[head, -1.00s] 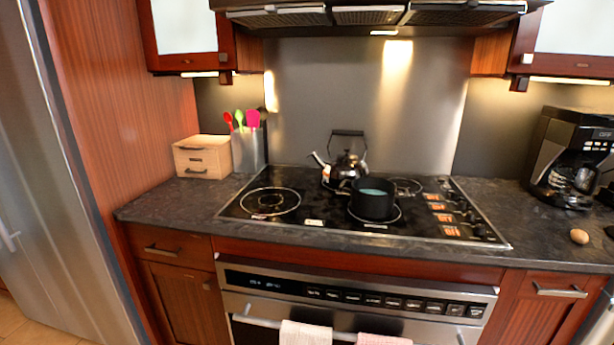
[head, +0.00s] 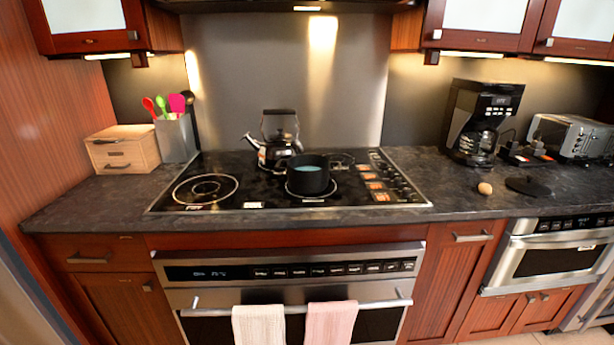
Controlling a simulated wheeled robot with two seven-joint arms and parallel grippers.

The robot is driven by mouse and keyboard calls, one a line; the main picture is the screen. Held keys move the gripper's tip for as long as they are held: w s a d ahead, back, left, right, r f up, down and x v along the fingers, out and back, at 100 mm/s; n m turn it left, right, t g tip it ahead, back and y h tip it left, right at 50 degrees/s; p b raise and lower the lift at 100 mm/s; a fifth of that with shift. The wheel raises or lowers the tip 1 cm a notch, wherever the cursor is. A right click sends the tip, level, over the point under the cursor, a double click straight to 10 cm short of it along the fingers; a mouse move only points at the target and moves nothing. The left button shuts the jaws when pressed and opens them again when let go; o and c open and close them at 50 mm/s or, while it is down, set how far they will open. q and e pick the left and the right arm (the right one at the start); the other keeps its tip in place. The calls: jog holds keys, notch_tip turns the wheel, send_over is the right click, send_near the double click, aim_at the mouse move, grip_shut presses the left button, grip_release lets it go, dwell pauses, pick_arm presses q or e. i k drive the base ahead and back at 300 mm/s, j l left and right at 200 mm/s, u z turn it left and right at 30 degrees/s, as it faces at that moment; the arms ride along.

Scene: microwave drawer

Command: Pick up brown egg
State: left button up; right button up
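The brown egg (head: 485,188) lies on the dark countertop (head: 450,205), to the right of the cooktop and in front of the coffee maker. A flat round black lid (head: 528,186) lies close to its right. Neither of my grippers shows in the head view, so their state is hidden.
A kettle (head: 276,143) and a black pot (head: 308,176) stand on the cooktop (head: 240,190). The coffee maker (head: 480,120) and a toaster (head: 572,136) stand behind the egg. A microwave drawer (head: 550,262) sits below the counter at right. Counter around the egg's front is clear.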

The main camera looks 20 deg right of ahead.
aim_at(485, 189)
jog(key=z, duration=1.9)
